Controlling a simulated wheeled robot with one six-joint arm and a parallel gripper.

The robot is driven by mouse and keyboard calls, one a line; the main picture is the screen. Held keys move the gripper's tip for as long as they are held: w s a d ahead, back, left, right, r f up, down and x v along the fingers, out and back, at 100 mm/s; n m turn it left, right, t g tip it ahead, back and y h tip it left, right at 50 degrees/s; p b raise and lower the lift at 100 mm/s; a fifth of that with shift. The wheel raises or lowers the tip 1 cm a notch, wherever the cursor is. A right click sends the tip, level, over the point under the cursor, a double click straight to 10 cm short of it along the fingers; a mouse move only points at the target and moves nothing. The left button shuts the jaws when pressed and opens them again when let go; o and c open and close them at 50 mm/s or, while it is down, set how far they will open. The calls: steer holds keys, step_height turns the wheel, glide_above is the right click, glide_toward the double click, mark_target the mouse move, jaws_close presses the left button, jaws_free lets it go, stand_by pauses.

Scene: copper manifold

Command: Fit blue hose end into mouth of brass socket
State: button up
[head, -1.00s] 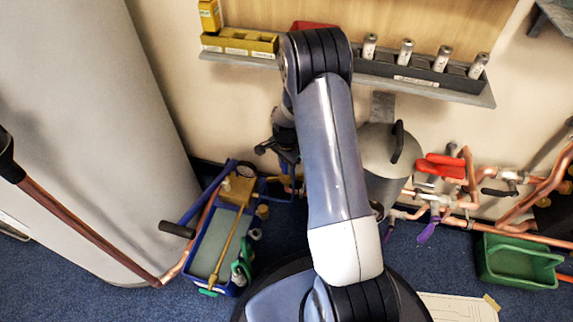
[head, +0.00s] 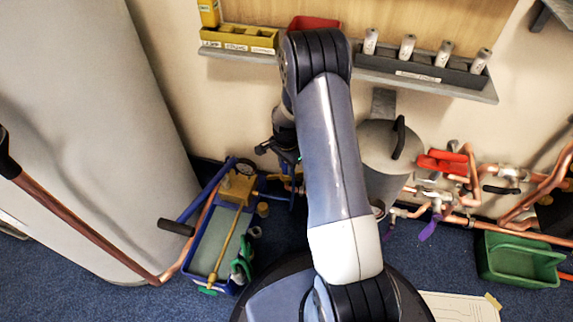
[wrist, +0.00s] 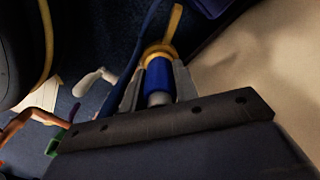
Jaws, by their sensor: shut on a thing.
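My gripper (wrist: 158,88) is shut on the blue hose end (wrist: 158,78), which sits between its two grey fingers in the wrist view. A brass-yellow ring (wrist: 158,51), which looks like the mouth of the brass socket, lies right at the far end of the blue piece. I cannot tell whether the hose end is inside it or only in front of it. In the head view my gripper (head: 284,152) is low, left of my forearm and close to the wall. The socket is mostly hidden there.
A blue tray with a pump and brass block (head: 237,188) stands on the floor at left. A grey canister (head: 378,150) stands right of my forearm. Copper pipes with a red-handled valve (head: 442,163) and a green bin (head: 518,262) are farther right. A shelf (head: 425,84) runs above.

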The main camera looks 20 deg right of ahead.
steer(key=o, duration=1.1)
steer(key=shift+f, duration=0.1)
steer(key=shift+o, duration=0.2)
step_height(320, 180, up, 5)
steer(key=p, duration=0.3)
steer(key=shift+f, duration=0.1)
steer(key=shift+f+b, duration=0.4)
steer(key=shift+b, duration=1)
